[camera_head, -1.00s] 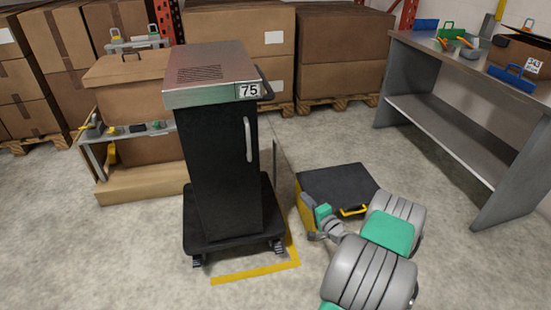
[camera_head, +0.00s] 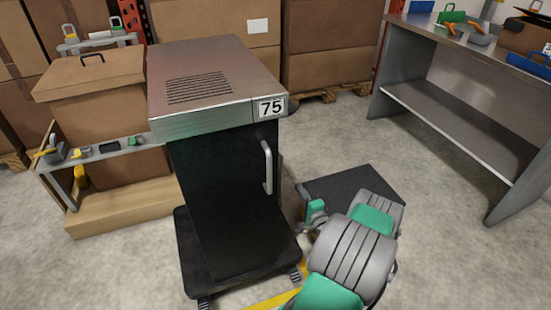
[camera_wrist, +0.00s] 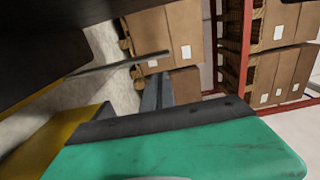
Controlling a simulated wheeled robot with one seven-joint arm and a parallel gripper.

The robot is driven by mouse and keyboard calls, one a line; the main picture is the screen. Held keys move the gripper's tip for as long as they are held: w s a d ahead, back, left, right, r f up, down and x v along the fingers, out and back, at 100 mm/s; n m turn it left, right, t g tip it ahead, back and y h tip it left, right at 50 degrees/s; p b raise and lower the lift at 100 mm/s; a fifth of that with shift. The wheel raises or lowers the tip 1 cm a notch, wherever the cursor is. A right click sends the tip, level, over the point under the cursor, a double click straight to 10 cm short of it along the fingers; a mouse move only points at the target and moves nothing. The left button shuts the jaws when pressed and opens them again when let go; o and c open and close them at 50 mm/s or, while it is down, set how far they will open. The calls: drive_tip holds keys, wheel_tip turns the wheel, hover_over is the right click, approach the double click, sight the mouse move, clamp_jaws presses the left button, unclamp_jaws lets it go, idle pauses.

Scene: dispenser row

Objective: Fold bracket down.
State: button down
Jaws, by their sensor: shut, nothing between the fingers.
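A black cabinet (camera_head: 220,190) with a steel top, a "75" label and a silver handle (camera_head: 267,167) stands upright on a black wheeled base in the head view. I cannot make out for certain which part is the bracket. My gripper (camera_head: 303,201) is low beside the cabinet's right side, in front of a flat dark slab (camera_head: 350,182). It is shut and holds nothing. In the wrist view its green body fills the bottom. A thin grey bar (camera_wrist: 120,62) crosses the upper left, apart from the green body; a yellow surface (camera_wrist: 60,143) lies at the left.
A steel table (camera_head: 450,115) with a lower shelf stands at the right, with tools on top. Cardboard boxes (camera_head: 220,28) are stacked behind. A wooden stand (camera_head: 115,208) is at the left. Bare floor lies between slab and table.

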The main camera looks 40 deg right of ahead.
sight(282, 161)
drive_tip(key=shift+w, duration=0.1)
drive_tip(key=b+x, duration=0.3)
drive_tip(key=x, duration=1)
drive_tip(key=shift+f, duration=0.15)
drive_tip(key=shift+w+d, duration=0.15)
drive_tip(key=shift+w, duration=0.25)
